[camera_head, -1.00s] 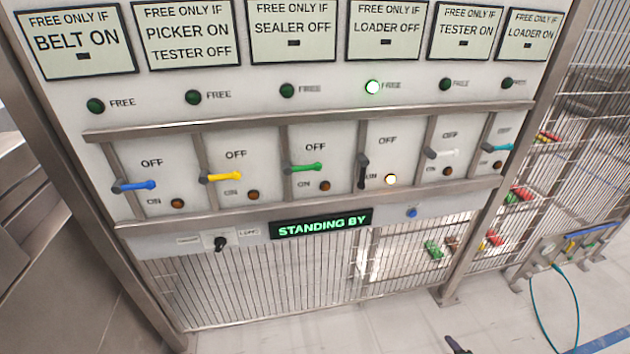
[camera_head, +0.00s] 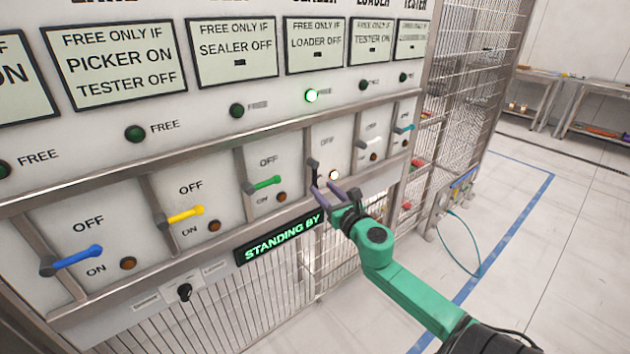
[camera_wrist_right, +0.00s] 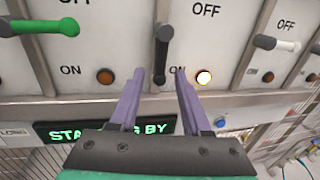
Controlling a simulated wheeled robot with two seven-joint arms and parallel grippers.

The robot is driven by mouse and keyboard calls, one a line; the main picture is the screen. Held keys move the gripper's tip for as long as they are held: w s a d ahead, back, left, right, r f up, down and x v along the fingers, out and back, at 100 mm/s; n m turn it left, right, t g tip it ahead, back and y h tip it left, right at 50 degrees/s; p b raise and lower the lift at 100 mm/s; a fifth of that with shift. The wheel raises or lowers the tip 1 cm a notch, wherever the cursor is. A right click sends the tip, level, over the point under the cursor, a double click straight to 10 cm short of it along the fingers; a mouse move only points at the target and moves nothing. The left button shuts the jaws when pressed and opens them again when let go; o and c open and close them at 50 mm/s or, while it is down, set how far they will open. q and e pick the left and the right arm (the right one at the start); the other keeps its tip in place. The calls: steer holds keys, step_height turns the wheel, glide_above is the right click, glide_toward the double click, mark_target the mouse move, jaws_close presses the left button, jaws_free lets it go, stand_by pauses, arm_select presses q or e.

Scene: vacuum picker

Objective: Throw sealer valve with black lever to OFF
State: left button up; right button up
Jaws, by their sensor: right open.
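The black lever (camera_head: 314,168) of the sealer valve points down on its panel, beside a lit lamp (camera_head: 334,175). In the right wrist view the black lever (camera_wrist_right: 163,45) hangs from its pivot toward ON, with the lit lamp (camera_wrist_right: 203,77) at its right. My right gripper (camera_head: 322,194) is open, its purple fingers just at the lever's lower end. In the right wrist view the lever's lower end shows between the open fingertips (camera_wrist_right: 160,78); I cannot tell whether they touch it. My left gripper is out of view.
A green lamp (camera_head: 312,96) glows above the black lever. The display (camera_head: 280,238) reads STANDING BY. Rails run above and below the levers.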

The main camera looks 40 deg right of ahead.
mark_target(316, 181)
steer(key=x, duration=0.4)
steer(key=shift+w+d, duration=0.2)
steer(key=shift+w, duration=0.15)
steer(key=shift+c, duration=0.3)
jaws_close()
steer(key=shift+f, duration=0.1)
stand_by(0.7)
